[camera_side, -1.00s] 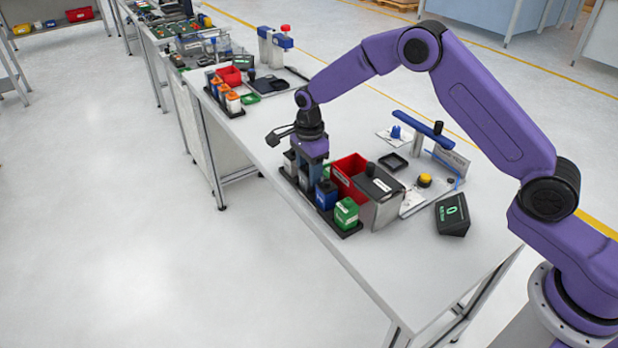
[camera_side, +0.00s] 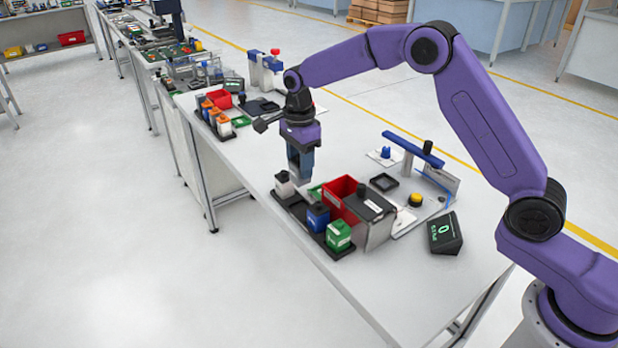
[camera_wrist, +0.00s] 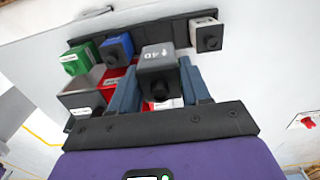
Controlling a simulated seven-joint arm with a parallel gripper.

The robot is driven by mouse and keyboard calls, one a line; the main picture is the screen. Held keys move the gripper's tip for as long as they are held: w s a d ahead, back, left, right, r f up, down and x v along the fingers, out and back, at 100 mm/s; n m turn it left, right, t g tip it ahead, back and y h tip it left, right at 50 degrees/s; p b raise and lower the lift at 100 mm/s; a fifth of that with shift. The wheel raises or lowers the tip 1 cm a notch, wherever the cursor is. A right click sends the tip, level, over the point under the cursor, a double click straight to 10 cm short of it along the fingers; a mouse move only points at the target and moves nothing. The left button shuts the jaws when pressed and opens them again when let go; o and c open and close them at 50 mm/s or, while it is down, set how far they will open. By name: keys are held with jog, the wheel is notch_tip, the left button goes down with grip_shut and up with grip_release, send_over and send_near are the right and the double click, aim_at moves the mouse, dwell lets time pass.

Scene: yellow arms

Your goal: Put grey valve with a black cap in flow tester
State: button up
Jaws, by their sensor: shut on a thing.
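My gripper (camera_side: 300,163) is shut on the grey valve with a black cap (camera_wrist: 158,57), whose cap faces the wrist camera. In the side view it is raised above the black rack (camera_side: 296,211), and the fingers mostly hide the valve. A white valve (camera_side: 284,184), a blue valve (camera_side: 318,215) and a green valve (camera_side: 338,234) stand in the rack. The station that looks like the flow tester, with a blue bar (camera_side: 413,149) and a yellow button (camera_side: 415,199), stands right of my gripper.
A display reading 0 (camera_side: 445,233) stands at right. More valves and bins are at the table's far end.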

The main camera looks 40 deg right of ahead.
jog(key=s+d+r, duration=0.3)
jog(key=s+d, duration=0.6)
jog(key=d, duration=0.2)
jog(key=s+d+r, duration=0.2)
jog(key=s+d, duration=0.8)
jog(key=d, duration=0.1)
jog(key=w+f, duration=0.3)
jog(key=w, duration=0.1)
jog(key=w+d+f, duration=0.1)
jog(key=w+f, duration=0.2)
jog(key=w, duration=0.1)
jog(key=w+d+f, duration=0.1)
jog(key=w+f, duration=0.2)
jog(key=w, duration=0.2)
jog(key=shift+d+f, duration=0.15)
jog(key=shift+f, duration=0.1)
jog(key=shift+w+f, duration=0.2)
jog(key=shift+f, duration=1.6)
jog(key=shift+f, duration=0.15)
